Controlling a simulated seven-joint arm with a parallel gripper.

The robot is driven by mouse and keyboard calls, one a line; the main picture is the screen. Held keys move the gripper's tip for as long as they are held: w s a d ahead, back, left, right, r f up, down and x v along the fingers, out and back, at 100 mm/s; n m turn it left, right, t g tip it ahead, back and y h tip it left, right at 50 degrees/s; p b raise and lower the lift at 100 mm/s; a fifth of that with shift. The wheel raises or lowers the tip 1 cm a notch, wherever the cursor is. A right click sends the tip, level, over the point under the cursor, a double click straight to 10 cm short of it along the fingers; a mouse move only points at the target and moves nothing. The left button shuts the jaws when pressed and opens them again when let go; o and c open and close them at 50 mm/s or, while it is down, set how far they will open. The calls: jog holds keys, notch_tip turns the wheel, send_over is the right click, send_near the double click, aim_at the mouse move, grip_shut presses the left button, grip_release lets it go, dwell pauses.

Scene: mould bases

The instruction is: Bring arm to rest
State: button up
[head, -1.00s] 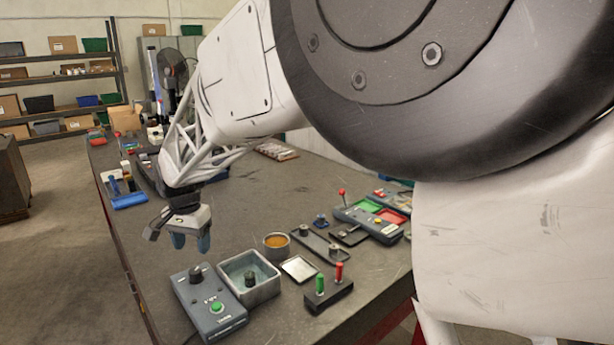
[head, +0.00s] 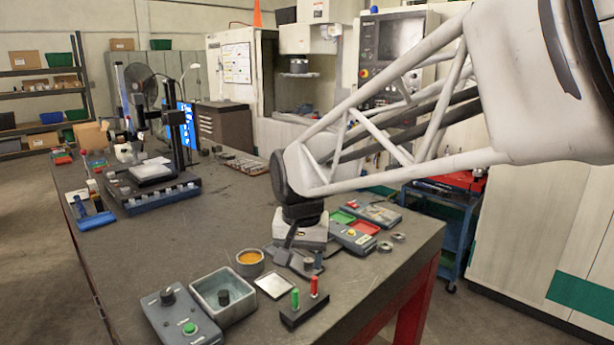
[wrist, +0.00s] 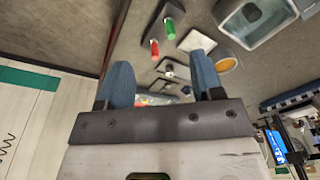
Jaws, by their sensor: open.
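My gripper (head: 300,260) hangs fingers-down over the workbench (head: 235,215), in front of a grey box with green and red panels (head: 352,238). In the wrist view its two blue fingertips (wrist: 163,78) stand well apart, and nothing shows held between them. In the head view the gripper partly hides small dark parts behind and below it. Whether it touches any of them I cannot tell.
Near it are an orange-filled cup (head: 250,263), a pale square tray (head: 274,286), a black block with green and red pegs (head: 304,303), a grey bin (head: 238,304) and a button box (head: 180,318). The bench's middle is clear.

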jog(key=s+d+f, duration=0.2)
jog(key=s+d, duration=0.8)
jog(key=s+d+f+t, duration=0.1)
jog(key=s+d+f, duration=0.1)
jog(key=s+d, duration=0.7)
jog(key=shift+s+d+n+h, duration=0.3)
jog(key=shift+s+d, duration=0.1)
jog(key=shift+s, duration=0.35)
jog(key=shift+f, duration=0.1)
dwell(0.5)
